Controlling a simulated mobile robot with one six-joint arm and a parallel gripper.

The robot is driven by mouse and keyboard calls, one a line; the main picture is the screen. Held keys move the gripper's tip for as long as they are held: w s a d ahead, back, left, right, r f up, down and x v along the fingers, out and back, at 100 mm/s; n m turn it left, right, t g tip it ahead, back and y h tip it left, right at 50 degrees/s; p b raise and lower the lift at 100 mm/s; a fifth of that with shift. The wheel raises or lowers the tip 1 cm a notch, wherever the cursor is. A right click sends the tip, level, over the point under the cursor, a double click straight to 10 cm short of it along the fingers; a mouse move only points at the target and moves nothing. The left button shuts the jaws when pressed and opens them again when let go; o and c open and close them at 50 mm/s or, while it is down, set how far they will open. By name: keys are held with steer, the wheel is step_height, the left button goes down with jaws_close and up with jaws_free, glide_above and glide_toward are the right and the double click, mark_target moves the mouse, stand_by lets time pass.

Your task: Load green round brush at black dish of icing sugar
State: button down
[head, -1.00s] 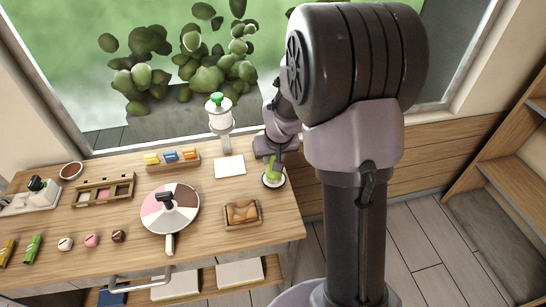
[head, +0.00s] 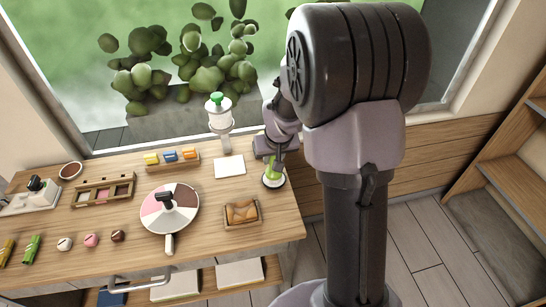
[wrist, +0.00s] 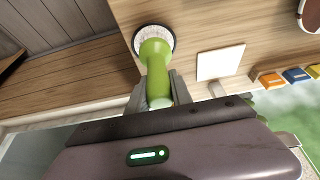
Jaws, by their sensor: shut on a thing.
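My gripper (wrist: 158,92) is shut on the green round brush (wrist: 156,62), with a grey finger on each side of its handle. The brush points away from the wrist, and its far end is over the dark-rimmed dish of icing sugar (wrist: 139,32), whose white speckled contents show around it. In the head view the brush (head: 271,167) stands tilted at the dish (head: 274,184) near the table's right end. The bristles are hidden, so I cannot tell how deep they sit in the sugar.
A white card (head: 229,166) lies left of the dish, with a rack of coloured clips (head: 172,161) beyond. A wooden tray (head: 257,212) is in front. A turntable (head: 183,222) and a white dispenser with a green top (head: 219,116) stand further left. Bare wood surrounds the dish.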

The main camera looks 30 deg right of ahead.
steer(key=shift+f, duration=0.1)
step_height(320, 180, up, 7)
steer(key=p, duration=0.5)
stand_by(0.4)
